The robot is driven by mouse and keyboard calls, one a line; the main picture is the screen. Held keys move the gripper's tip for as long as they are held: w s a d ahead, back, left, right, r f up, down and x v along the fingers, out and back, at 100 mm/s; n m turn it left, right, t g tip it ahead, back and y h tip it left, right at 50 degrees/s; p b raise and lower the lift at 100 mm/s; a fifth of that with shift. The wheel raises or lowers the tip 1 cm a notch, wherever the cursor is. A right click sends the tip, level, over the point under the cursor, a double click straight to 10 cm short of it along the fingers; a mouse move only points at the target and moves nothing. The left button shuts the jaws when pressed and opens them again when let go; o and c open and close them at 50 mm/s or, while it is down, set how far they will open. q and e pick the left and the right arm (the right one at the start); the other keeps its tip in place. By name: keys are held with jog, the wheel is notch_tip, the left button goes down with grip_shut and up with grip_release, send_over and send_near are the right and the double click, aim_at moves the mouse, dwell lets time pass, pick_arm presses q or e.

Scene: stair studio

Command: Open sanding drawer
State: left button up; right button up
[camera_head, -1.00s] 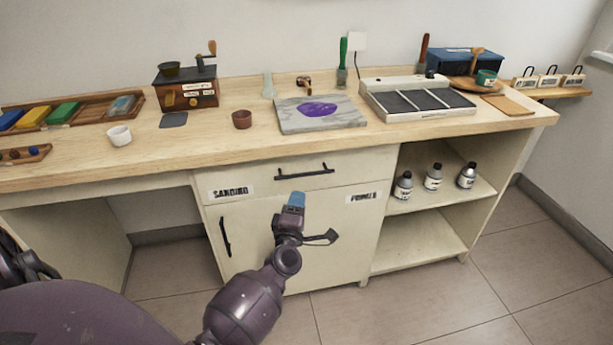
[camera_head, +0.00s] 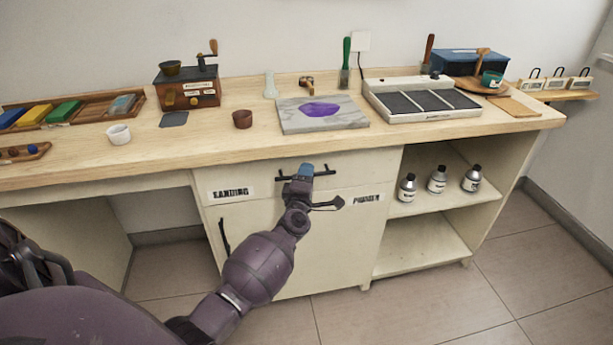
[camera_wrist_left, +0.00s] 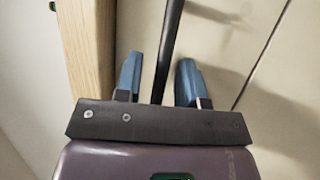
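The sanding drawer (camera_head: 262,185) is a cream front under the worktop, labelled SANDING at its left (camera_head: 231,193). It looks closed. Its black bar handle (camera_head: 325,173) runs across the upper middle. My left gripper (camera_head: 306,170) is at the middle of this handle in the head view. In the left wrist view, the blue fingers of my left gripper (camera_wrist_left: 160,82) stand apart, with the dark handle bar (camera_wrist_left: 169,45) passing between them. A gap shows on each side of the bar. My right gripper is not in view.
The wooden worktop's front edge (camera_head: 150,170) juts just above the drawer. A cabinet door with a black handle (camera_head: 224,236) is below. Open shelves with several bottles (camera_head: 437,180) are at the right. A marble slab (camera_head: 345,122) lies on top.

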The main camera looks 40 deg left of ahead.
pick_arm(q)
grip_shut()
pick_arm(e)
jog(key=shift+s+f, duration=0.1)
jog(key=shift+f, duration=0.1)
